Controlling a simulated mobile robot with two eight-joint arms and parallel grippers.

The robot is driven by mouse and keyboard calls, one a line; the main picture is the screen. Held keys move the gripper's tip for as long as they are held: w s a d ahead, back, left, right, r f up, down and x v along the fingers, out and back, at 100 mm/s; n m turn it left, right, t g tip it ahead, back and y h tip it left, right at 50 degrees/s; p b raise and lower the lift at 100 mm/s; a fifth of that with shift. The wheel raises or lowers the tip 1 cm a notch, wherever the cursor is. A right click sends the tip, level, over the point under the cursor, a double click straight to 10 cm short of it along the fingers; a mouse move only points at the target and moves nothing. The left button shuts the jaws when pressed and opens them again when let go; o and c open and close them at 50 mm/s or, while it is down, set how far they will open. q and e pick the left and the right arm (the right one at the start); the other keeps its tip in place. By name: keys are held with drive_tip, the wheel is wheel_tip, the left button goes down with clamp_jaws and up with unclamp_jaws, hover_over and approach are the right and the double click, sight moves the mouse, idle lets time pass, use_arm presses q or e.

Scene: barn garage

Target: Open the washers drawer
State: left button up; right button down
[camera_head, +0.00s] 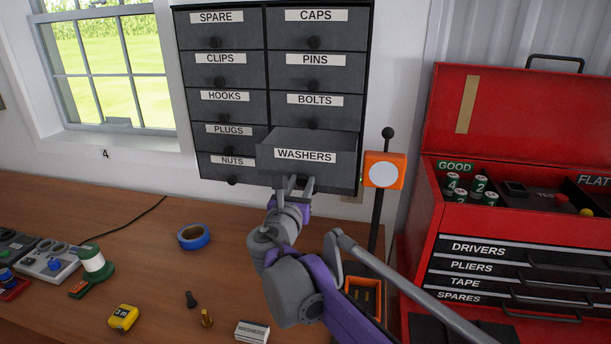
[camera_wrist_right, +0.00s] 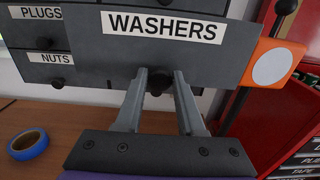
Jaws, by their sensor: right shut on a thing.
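The washers drawer (camera_head: 325,168) is the bottom right drawer of the grey wall cabinet (camera_head: 266,55). It stands pulled out from the cabinet, with its open top showing. My right gripper (camera_head: 295,183) is at the drawer's front, below the label. In the right wrist view its fingers (camera_wrist_right: 160,88) are shut on the drawer's dark round knob (camera_wrist_right: 158,87). The washers label (camera_wrist_right: 163,27) is above the knob. My left gripper is not in view.
An orange box with a white disc (camera_head: 384,170) on a dark post is close to the drawer's right side. A red toolbox (camera_head: 436,210) stands at the right. Blue tape (camera_head: 193,237), a yellow tape measure (camera_head: 123,317) and a small washers box (camera_head: 252,332) lie on the wooden bench (camera_head: 150,270).

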drive_tip(key=shift+s, duration=0.1)
drive_tip(key=c, duration=0.6)
unclamp_jaws()
drive_tip(key=s, duration=0.3)
drive_tip(key=s+a, duration=0.1)
drive_tip(key=s, duration=0.3)
drive_tip(key=s+a+b, duration=0.1)
drive_tip(key=s, duration=0.2)
drive_tip(key=shift+s+a, duration=0.1)
drive_tip(key=shift+s, duration=0.2)
